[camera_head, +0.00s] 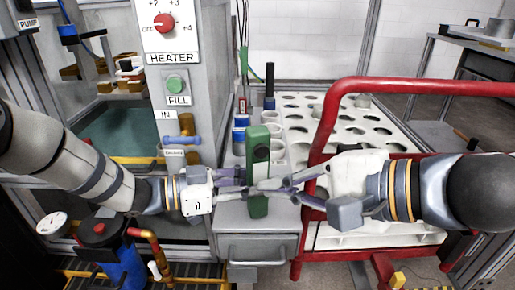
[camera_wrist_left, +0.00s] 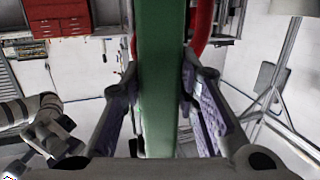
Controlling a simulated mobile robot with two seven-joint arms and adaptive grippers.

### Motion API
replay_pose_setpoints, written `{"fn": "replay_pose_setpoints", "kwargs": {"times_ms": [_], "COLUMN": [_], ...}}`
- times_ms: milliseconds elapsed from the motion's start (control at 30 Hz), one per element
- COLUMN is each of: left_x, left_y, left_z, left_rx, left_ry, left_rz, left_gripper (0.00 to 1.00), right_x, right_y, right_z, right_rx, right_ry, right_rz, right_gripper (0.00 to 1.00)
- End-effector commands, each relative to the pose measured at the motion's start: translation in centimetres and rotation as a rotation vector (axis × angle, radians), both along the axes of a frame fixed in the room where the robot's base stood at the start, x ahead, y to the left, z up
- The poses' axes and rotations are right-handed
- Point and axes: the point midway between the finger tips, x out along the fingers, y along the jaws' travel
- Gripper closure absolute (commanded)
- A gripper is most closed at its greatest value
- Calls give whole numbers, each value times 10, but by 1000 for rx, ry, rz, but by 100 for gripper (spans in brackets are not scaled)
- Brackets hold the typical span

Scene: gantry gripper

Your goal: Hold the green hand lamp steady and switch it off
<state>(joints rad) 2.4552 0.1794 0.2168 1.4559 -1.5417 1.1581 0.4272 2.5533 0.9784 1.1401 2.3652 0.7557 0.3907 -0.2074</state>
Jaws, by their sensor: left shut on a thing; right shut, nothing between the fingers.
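The green hand lamp (camera_head: 258,140) stands upright in the middle of the head view, with a dark round spot on its near face. My left gripper (camera_head: 243,180) comes from the left and is shut on the lamp's body. The left wrist view shows the green lamp (camera_wrist_left: 163,75) between the two padded fingers (camera_wrist_left: 163,110). My right gripper (camera_head: 262,190) comes from the right, shut and empty, its fingertips in front of the lamp's lower half in the picture. I cannot tell whether they touch it. The switch cannot be made out for sure.
A red tube frame (camera_head: 322,130) stands right of the lamp, close to my right arm. Behind it is a white rack with round holes (camera_head: 350,130). A grey heater column (camera_head: 178,85) stands to the left. A grey drawer cabinet (camera_head: 257,248) is below the grippers.

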Motion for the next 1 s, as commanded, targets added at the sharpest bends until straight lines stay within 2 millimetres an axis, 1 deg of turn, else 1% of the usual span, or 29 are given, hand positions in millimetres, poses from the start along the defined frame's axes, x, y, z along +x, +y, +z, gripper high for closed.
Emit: {"fn": "replay_pose_setpoints", "kwargs": {"times_ms": [33, 67, 100, 133, 467, 567, 800, 900, 1000], "left_x": [0, 0, 0, 0, 0, -4, -24, -30, -34], "left_y": [0, 0, 0, 0, 3, 17, 79, 98, 110], "left_z": [-1, -1, -1, -1, 0, 2, 8, 10, 11], "left_rx": [1, 1, 1, 1, 1, 1, 0, 0, 0], "left_ry": [1, 1, 1, 1, 0, 1, 1, 0, 1], "left_rz": [0, 0, 0, 0, 1, 3, 3, 2, 1], "left_gripper": [92, 65, 56, 49, 48, 48, 48, 48, 48], "right_x": [0, 0, 0, 0, 0, 0, 0, 0, 0], "right_y": [0, 0, 0, 0, 0, 0, 0, 0, 0], "right_z": [0, 0, 0, 0, 0, 0, 0, 0, 0], "right_rx": [0, 0, 0, 0, 0, 0, 0, 0, 0], "right_ry": [0, 0, 0, 0, 0, 0, 0, 0, 0], "right_rz": [0, 0, 0, 0, 0, 0, 0, 0, 0], "right_gripper": [100, 100, 100, 100, 100, 100, 100, 100, 100]}}
